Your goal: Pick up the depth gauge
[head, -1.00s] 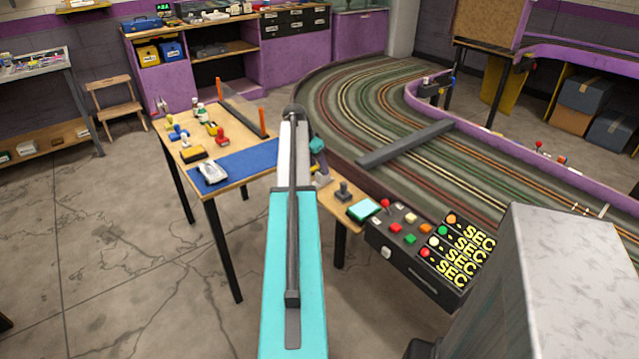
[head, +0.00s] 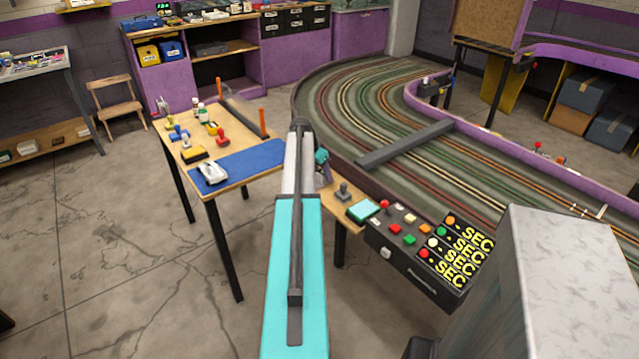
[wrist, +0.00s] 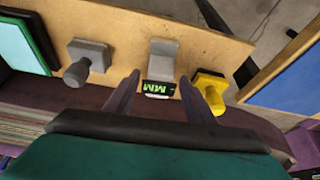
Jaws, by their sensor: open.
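The depth gauge (wrist: 163,55) shows in the wrist view as a grey block with a black display reading MM in green. It sits on the narrow wooden shelf, between a grey knobbed piece and a yellow-and-black piece. My gripper (wrist: 159,82) is open and empty. Its two fingertips appear on the left and right of the gauge's display end; I cannot tell how far above it they are. In the head view my arm hides the gauge, and only a teal part of my gripper (head: 322,158) shows beside the arm.
The grey knobbed piece (wrist: 86,62) and yellow piece (wrist: 208,92) stand close on either side. The table with a blue mat (head: 245,160) is on the left.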

